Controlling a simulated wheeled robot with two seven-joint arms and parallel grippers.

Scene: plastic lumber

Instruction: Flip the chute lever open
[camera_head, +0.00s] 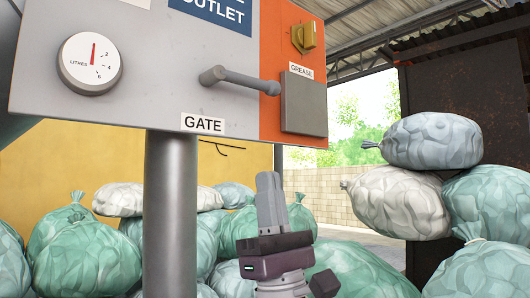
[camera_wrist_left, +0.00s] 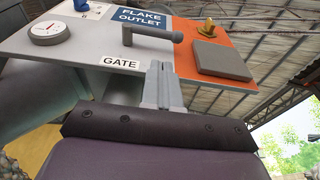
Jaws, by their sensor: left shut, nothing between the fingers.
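The chute lever is a dark grey bar handle (camera_head: 240,80) on the grey panel (camera_head: 150,60), above the GATE label (camera_head: 203,124). It points to the right in the head view. In the left wrist view the lever (camera_wrist_left: 152,35) also points right, just beyond my fingertips. My left gripper (camera_head: 269,182) is upright below the panel in the head view, its fingers shut and empty. In the left wrist view my left gripper (camera_wrist_left: 156,72) has its fingertips near the lever and the panel's lower edge; I cannot tell if they touch. My right gripper is not in view.
A litres gauge (camera_head: 90,63) is left on the panel. A yellow knob (camera_head: 304,37) and a GREASE plate (camera_head: 303,104) are on the orange part. A grey post (camera_head: 170,215) stands below the panel. Filled green sacks (camera_head: 85,262) and white sacks (camera_head: 398,201) lie around.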

